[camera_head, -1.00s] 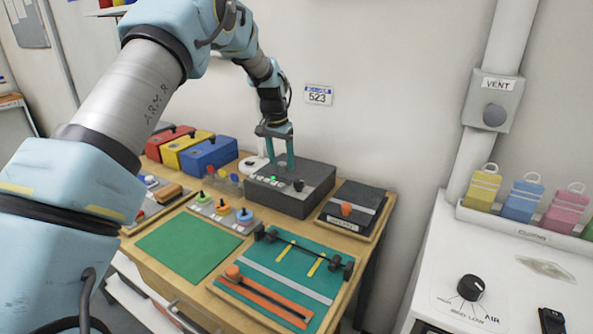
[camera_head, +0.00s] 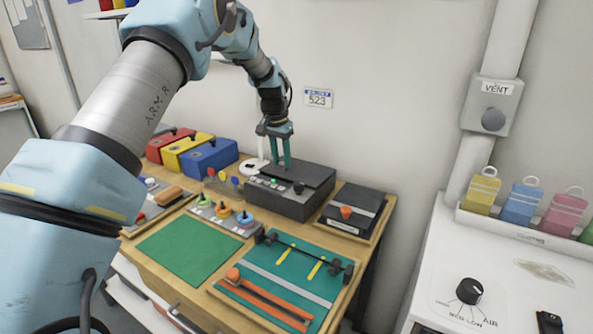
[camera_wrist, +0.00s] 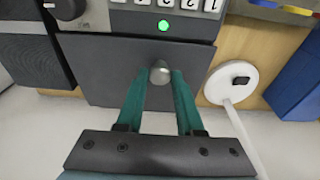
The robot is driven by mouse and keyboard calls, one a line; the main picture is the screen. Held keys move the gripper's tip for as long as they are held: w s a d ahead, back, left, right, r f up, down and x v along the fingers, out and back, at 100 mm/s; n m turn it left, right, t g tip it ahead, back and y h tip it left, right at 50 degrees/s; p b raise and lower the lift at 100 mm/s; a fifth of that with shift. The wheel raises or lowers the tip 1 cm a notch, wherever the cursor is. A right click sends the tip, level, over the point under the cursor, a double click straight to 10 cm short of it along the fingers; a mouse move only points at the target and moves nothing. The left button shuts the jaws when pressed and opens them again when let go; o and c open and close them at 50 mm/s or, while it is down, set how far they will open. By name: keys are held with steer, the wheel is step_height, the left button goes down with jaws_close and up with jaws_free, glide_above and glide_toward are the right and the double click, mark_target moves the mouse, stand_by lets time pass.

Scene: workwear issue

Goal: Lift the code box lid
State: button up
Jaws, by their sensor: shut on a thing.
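The code box (camera_head: 308,206) is a dark grey box at the back of the table, with a keypad strip (camera_wrist: 180,8) on its front part. A green light (camera_wrist: 164,26) is lit beside the keys. The dark flat lid (camera_wrist: 110,75) lies behind the strip and carries a small grey knob (camera_wrist: 159,71). My gripper (camera_head: 281,165) is over the lid, its teal fingers pointing down. In the wrist view my gripper (camera_wrist: 160,80) is shut on the lid knob. The lid looks slightly tilted in the head view; how far it is raised is hard to tell.
Red, yellow and blue boxes (camera_head: 209,156) stand left of the code box. A white round base with a post (camera_wrist: 231,83) is close beside it. A dark case (camera_head: 352,208) stands to the right. A green mat (camera_head: 188,246) in front is bare.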

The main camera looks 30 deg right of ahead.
steer(key=shift+w+d+r, duration=0.1)
steer(key=shift+d+r, duration=0.1)
steer(key=shift+r, duration=0.45)
steer(key=shift+w+d+r+p, duration=0.1)
steer(key=shift+d+r+p, duration=0.1)
steer(key=shift+r+p, duration=0.3)
steer(key=shift+w+d+r+p, duration=0.1)
steer(key=shift+d+r+p, duration=0.1)
steer(key=shift+r+p, duration=0.25)
steer(key=shift+f, duration=0.1)
steer(key=shift+w+d+r+p, duration=0.35)
steer(key=shift+d+r+p, duration=0.25)
steer(key=shift+r+p, duration=0.25)
